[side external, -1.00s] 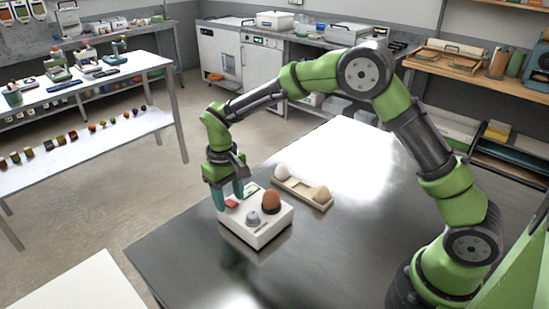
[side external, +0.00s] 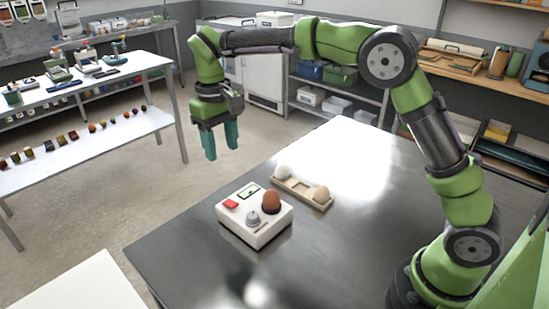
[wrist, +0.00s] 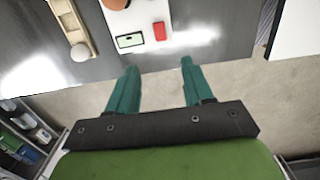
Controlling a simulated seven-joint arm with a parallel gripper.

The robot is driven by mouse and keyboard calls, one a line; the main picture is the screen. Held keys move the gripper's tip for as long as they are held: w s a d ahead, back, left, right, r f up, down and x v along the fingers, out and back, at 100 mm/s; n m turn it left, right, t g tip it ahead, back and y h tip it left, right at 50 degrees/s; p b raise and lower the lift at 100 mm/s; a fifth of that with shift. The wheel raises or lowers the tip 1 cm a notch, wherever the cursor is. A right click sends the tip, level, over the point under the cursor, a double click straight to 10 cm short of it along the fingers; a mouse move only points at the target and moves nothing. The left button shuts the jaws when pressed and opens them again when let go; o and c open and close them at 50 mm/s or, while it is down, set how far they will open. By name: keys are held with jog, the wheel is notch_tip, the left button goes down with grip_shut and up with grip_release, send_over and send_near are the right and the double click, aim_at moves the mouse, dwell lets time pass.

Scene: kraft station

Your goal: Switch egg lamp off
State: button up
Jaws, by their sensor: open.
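The egg lamp is a white box (side external: 247,236) on the dark metal table. On its top are a red rocker switch (side external: 230,204), a small green-edged display (side external: 248,191), a grey knob (side external: 253,218) and a brown egg (side external: 271,202). I cannot tell whether the lamp is lit. My gripper (side external: 222,158) is open and empty, pointing down, well above and behind the box. In the wrist view its teal fingers (wrist: 155,73) are apart, with the red switch (wrist: 159,31) and display (wrist: 130,40) beyond them near the top edge.
The metal table (side external: 340,255) is clear in front and to the right. Another bench (side external: 120,70) with instruments stands at the left, across open floor.

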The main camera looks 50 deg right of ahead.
notch_tip(320, 180, up, 2)
jog(key=shift+r, duration=0.15)
jog(key=shift+w, duration=0.1)
jog(key=s+d+m+t+y, duration=0.1)
jog(key=s+d+m+t, duration=0.1)
jog(key=s, duration=1)
jog(key=s+d+r+m+t+y, duration=0.1)
jog(key=s+d+t, duration=0.4)
jog(key=s, duration=0.7)
jog(key=shift+s+d+r+m+t, duration=0.25)
jog(key=shift+d+m, duration=0.25)
jog(key=shift+d, duration=0.45)
